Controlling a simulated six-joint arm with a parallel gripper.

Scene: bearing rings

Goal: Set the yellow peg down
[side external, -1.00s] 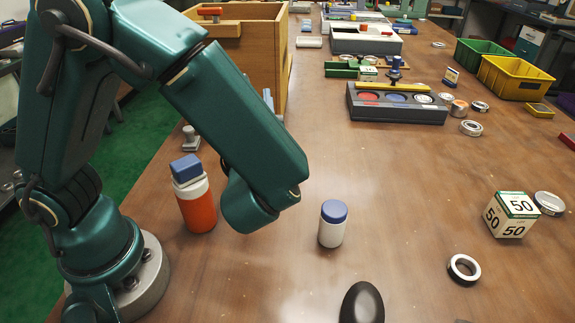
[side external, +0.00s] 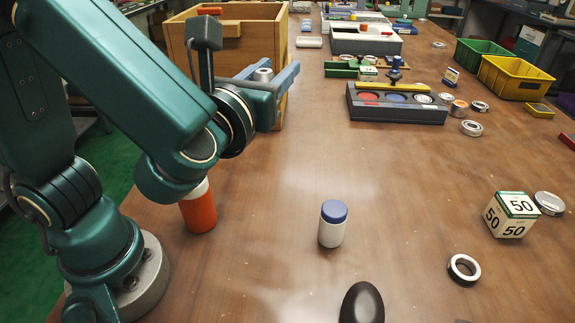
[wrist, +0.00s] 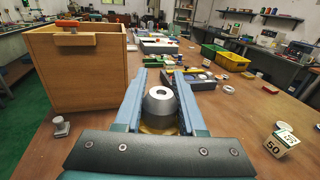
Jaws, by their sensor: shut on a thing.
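My gripper (side external: 276,76) is raised in front of the wooden box in the side view. Its blue-grey fingers (wrist: 160,82) are shut on a grey metal piece (wrist: 158,103) with a hole in its top. A yellowish part shows below it in the wrist view. The held piece's grey top (side external: 263,74) shows between the fingers in the side view. It looks upright and clear of the table. I cannot tell whether this is the yellow peg, as its lower part is hidden by the gripper.
The wooden box (side external: 283,90) stands close behind my gripper. A dark tray (side external: 398,116) with coloured discs lies further right. A white jar with a blue lid (side external: 333,224), an orange bottle (side external: 199,212) and a 50 cube (side external: 511,216) stand nearer. The middle table is clear.

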